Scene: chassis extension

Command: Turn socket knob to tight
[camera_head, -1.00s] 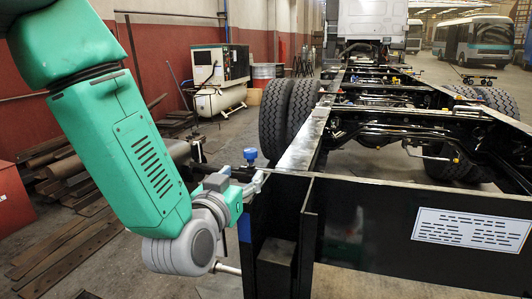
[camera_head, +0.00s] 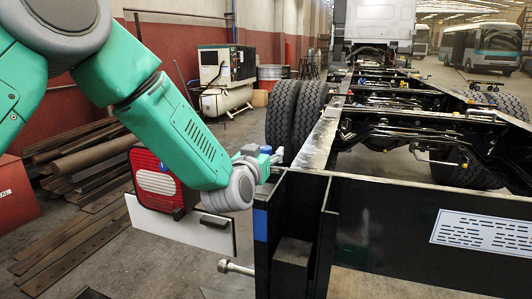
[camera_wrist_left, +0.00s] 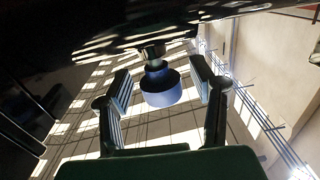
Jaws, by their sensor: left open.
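The blue socket knob (camera_head: 266,149) shows as a small patch beside the left end of the black chassis rail, partly hidden by my left gripper. In the left wrist view the knob is a blue-grey cylinder (camera_wrist_left: 161,89) on a narrower neck, located between the two fingers. My left gripper (camera_head: 258,163) is at the knob. In the left wrist view the gripper (camera_wrist_left: 160,78) is open, with a finger on each side of the knob and visible gaps to both. The knob's tight marking cannot be seen. My right gripper is not in view.
A red-and-white tail light (camera_head: 158,183) on a white panel (camera_head: 190,231) sits under my left arm. A metal rod with a round end (camera_head: 236,267) sticks out below. The black chassis (camera_head: 390,230) fills the right. Planks lie on the floor (camera_head: 75,240) at left.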

